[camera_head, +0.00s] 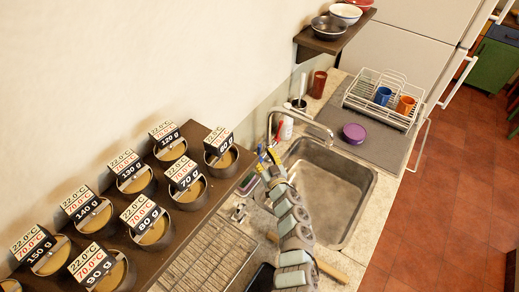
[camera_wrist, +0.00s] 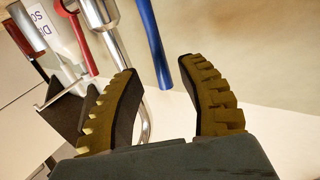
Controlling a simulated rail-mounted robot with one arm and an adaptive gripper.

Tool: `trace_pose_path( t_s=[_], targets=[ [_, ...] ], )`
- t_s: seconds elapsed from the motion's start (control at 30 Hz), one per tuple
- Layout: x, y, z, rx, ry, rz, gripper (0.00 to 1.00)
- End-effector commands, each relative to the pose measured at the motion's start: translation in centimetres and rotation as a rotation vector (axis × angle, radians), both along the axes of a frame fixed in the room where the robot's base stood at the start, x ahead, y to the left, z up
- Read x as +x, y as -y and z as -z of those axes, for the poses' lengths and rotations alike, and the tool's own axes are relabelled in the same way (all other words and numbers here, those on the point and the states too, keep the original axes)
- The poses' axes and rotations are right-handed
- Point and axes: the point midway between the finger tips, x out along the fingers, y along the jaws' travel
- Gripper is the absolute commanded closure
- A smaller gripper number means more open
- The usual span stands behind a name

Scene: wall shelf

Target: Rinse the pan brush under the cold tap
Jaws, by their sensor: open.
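The chrome tap (camera_head: 303,118) arches over the left part of the grey sink (camera_head: 362,222); a chrome pipe (camera_wrist: 108,32) shows in the wrist view. My gripper (camera_head: 268,160) is at the sink's left side, near the wall, open and empty. In the wrist view my gripper (camera_wrist: 165,92) has its two ribbed fingers spread. A slim blue handle (camera_wrist: 153,42) hangs beyond the fingertips, between them in the picture and apart from them. A red handle (camera_wrist: 80,38) is further left. I cannot tell which handle, if either, is the pan brush; no bristles show.
A white soap bottle (camera_head: 287,128) stands behind the tap. A dish rack (camera_head: 372,92) with blue and orange cups and a purple round item (camera_head: 354,132) are right of it. A dark shelf (camera_head: 190,232) with several labelled jars lies left. Bowls sit on a wall shelf (camera_head: 322,45).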

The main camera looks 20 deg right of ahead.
Motion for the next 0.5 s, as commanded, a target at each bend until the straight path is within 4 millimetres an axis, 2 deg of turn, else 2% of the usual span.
trace_pose_path(
  t_s=[0.3, 0.5],
  targets=[
    [2.1, 0.0, 0.0, 0.001, 0.003, 0.0, 0.6],
    [2.8, -0.1, 0.0, 0.001, 0.002, -0.002, 0.6]
  ],
)
